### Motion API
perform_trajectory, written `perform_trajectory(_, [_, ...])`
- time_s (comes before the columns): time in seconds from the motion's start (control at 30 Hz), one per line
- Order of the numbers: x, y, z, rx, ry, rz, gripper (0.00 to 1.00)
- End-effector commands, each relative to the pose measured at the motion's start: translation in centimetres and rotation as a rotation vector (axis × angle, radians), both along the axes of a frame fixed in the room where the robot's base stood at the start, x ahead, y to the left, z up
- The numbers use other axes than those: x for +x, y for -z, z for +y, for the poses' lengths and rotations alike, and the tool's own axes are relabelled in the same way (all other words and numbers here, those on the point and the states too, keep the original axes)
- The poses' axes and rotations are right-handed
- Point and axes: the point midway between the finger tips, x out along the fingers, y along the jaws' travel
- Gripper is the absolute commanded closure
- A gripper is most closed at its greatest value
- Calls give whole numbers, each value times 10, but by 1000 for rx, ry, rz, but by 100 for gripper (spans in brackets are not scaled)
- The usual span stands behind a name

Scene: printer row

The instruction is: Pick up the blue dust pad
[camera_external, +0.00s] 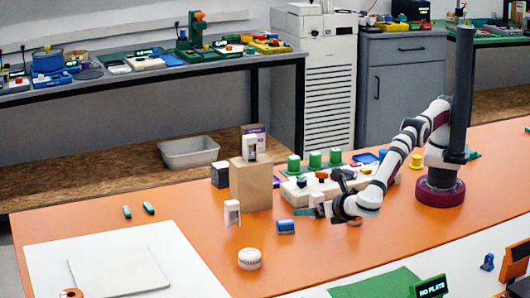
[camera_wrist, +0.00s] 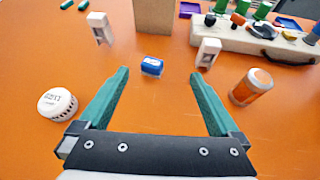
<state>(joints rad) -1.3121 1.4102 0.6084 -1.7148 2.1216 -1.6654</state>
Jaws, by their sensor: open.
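The blue dust pad, a small blue block with a pale top or label (camera_external: 286,227), lies on the orange table in the external view. It also shows in the wrist view (camera_wrist: 152,68), just beyond and between my fingertips, on the table. My gripper (camera_wrist: 160,74) has two green fingers spread wide with nothing between them. In the external view my gripper (camera_external: 318,211) hangs to the right of the pad, apart from it.
A round white puck (camera_wrist: 57,103) lies left of my fingers. An orange-and-silver can (camera_wrist: 250,86) and a white upright device (camera_wrist: 207,52) stand to the right. Another white device (camera_wrist: 99,27) and a brown box (camera_external: 251,184) stand farther back. Open orange table surrounds the pad.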

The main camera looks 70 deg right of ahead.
Motion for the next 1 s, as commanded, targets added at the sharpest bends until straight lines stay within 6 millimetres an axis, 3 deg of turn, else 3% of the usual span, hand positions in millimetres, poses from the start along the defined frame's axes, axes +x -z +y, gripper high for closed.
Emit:
perform_trajectory(0.03, [-12,10,10,-34,-49,-8,1])
perform_trajectory(0.13, [-16,19,14,-69,-91,-18,1])
perform_trajectory(0.5, [54,55,-34,-69,-89,-16,1])
perform_trajectory(0.67, [65,62,-41,-68,-90,-16,1])
perform_trajectory(0.9, [98,84,-59,-68,-90,-16,1])
perform_trajectory(1.0, [100,86,-61,-67,-92,-16,1])
